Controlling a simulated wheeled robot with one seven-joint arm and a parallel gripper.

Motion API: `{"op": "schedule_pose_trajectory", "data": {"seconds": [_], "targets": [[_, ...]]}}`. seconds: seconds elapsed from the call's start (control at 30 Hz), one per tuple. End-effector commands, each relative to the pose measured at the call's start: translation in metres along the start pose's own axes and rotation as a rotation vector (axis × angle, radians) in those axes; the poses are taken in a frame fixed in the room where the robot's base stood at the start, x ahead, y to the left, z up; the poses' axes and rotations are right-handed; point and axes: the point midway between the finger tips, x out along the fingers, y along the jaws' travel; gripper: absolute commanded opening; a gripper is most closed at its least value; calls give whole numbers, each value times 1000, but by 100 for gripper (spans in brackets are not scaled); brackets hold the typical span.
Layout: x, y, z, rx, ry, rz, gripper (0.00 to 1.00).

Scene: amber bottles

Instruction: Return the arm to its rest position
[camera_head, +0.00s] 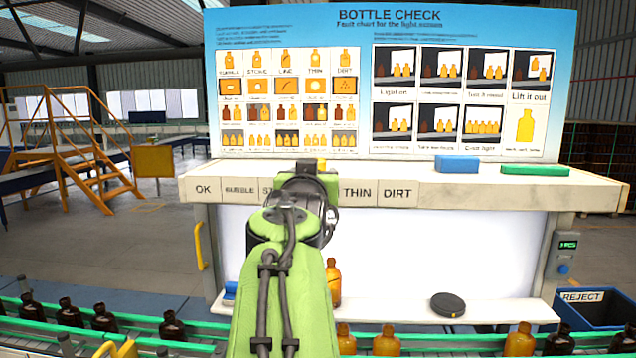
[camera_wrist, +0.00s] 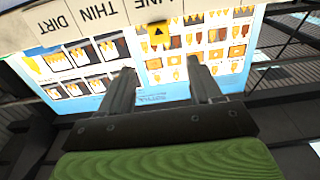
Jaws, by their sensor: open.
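My green arm rises in the middle of the head view, in front of the light screen, and its wrist is level with the label shelf. My gripper (camera_wrist: 160,66) shows in the wrist view with its two dark fingers apart and nothing between them. In the head view the fingers are mostly hidden by my wrist. An amber bottle (camera_head: 333,283) stands upright on the lower ledge in front of the lit screen (camera_head: 400,245), just right of my arm and partly covered by it.
A conveyor with several dark and amber bottles (camera_head: 387,341) runs along the front. A black disc (camera_head: 448,304) lies on the ledge. A blue block (camera_head: 457,164) and a green block (camera_head: 535,170) lie on the shelf (camera_head: 480,190). The REJECT bin (camera_head: 590,297) stands at right.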

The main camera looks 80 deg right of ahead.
Motion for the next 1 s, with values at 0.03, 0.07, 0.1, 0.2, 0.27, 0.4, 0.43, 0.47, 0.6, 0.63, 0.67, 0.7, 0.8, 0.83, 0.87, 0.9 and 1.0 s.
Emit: {"op": "schedule_pose_trajectory", "data": {"seconds": [0.03, 0.07, 0.1, 0.2, 0.27, 0.4, 0.43, 0.47, 0.6, 0.63, 0.67, 0.7, 0.8, 0.83, 0.87, 0.9, 1.0], "targets": [[0, -1, 1, -1, -1, -1, 64], [0, -1, 0, -1, -1, -1, 64], [0, -1, 0, -1, -1, -1, 64], [0, -1, 0, -1, -1, 0, 64], [0, -1, 0, -1, -1, 0, 64], [0, -1, 0, 0, -1, 0, 64], [0, -1, 0, 0, -1, 0, 64], [0, -1, 0, 0, -1, 0, 64], [0, -1, 0, 0, -1, 0, 64], [0, -1, 0, 0, -1, 0, 64], [0, -1, 0, 0, -1, 0, 64], [0, -1, 0, 0, -2, -2, 64], [-7, -22, 12, 8, -43, -61, 64], [-12, -34, 19, 11, -70, -99, 64], [-20, -51, 29, 13, -105, -148, 64], [-34, -75, 45, 13, -160, -223, 64], [-84, -136, 87, -13, -310, -430, 64]]}}
